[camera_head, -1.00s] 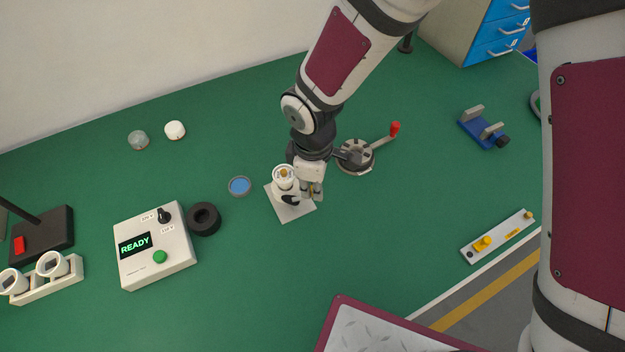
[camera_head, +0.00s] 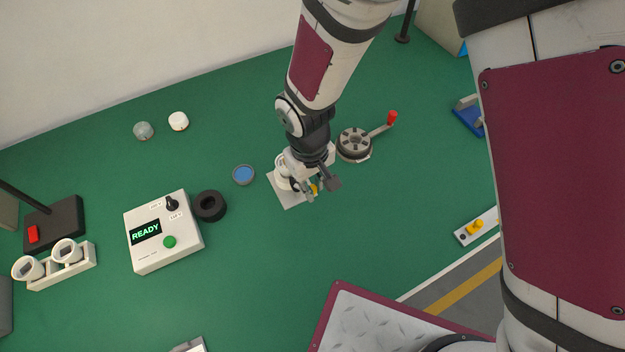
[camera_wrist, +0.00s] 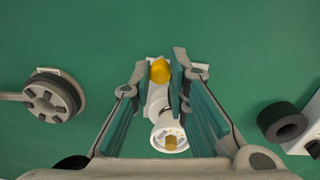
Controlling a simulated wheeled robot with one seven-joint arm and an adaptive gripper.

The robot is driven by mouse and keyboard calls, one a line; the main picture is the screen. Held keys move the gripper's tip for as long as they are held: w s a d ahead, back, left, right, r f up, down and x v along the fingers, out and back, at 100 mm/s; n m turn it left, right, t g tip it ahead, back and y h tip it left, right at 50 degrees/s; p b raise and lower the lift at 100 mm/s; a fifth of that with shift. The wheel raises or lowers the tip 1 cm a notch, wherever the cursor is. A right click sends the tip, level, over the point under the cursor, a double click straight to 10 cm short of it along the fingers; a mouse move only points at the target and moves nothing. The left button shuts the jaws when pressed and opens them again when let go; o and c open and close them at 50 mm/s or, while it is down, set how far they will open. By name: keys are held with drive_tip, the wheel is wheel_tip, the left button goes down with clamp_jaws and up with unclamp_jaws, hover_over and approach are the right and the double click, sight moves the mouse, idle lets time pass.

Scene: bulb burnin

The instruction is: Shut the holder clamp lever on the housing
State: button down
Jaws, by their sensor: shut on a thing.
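The white housing (camera_wrist: 170,137) shows in the wrist view with a brass-coloured piece in its round mouth. The holder clamp lever (camera_wrist: 156,98) is a pale arm running from beside the housing to a yellow tip (camera_wrist: 160,71). My gripper (camera_wrist: 161,80) is shut on the lever near that tip, one finger on each side. In the head view my gripper (camera_head: 320,187) is low over the housing's square base plate (camera_head: 289,198), with the yellow tip (camera_head: 314,189) showing by the fingers. My wrist hides most of the housing there. The lever's exact angle is hard to tell.
A grey round fixture with a red-knobbed crank (camera_head: 354,143) stands close to the right of my gripper. A blue-topped disc (camera_head: 243,175), a black ring (camera_head: 210,206) and a tester box reading READY (camera_head: 163,232) stand to the left. The green bench in front is clear.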

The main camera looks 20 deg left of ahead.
drive_tip(key=shift+s+m, duration=0.15)
drive_tip(key=shift+m, duration=0.15)
drive_tip(key=c, duration=1.5)
unclamp_jaws()
drive_tip(key=shift+c, duration=0.2)
drive_tip(key=shift+r, duration=0.1)
wheel_tip(320, 180, up, 12)
drive_tip(key=shift+s+a, duration=0.25)
